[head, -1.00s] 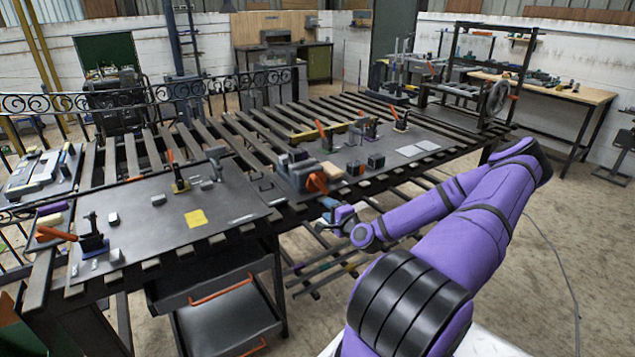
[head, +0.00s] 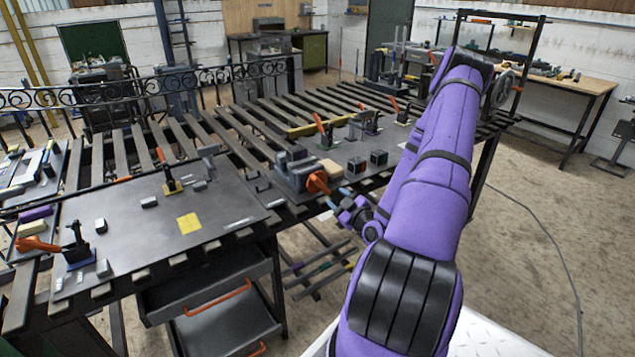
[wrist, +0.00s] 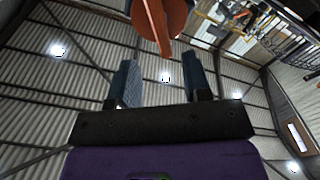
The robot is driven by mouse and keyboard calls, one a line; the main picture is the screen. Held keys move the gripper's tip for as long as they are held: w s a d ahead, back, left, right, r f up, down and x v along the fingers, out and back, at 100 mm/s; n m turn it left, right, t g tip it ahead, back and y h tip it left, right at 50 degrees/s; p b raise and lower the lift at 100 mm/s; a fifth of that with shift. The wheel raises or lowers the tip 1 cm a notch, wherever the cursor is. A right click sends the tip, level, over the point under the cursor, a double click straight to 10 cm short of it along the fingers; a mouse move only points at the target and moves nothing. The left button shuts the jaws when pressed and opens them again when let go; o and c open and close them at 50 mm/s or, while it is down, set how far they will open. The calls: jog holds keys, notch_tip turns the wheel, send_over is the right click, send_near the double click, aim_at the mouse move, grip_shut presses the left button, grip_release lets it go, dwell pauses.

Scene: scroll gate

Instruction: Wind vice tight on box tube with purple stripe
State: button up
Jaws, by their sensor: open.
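The grey vice (head: 292,172) stands at the front edge of the welding table, near the middle of the head view. Its orange handwheel (head: 318,182) faces toward me. My gripper (head: 335,197) is just in front of and slightly below the handwheel. In the wrist view the two blue fingers of my gripper (wrist: 163,82) are spread apart with nothing between them. The orange handwheel (wrist: 165,18) shows beyond the fingertips, with a bar pointing down toward the gap. I cannot make out a box tube with a purple stripe in the vice jaws.
A plate with a yellow square (head: 189,223) and orange-handled clamps (head: 171,183) lies to the left. Open drawers (head: 215,305) hang below.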

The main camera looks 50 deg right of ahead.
aim_at(323, 187)
jog(key=x, duration=1)
jog(key=shift+w+d, duration=0.15)
jog(key=shift+w, duration=0.2)
grip_shut()
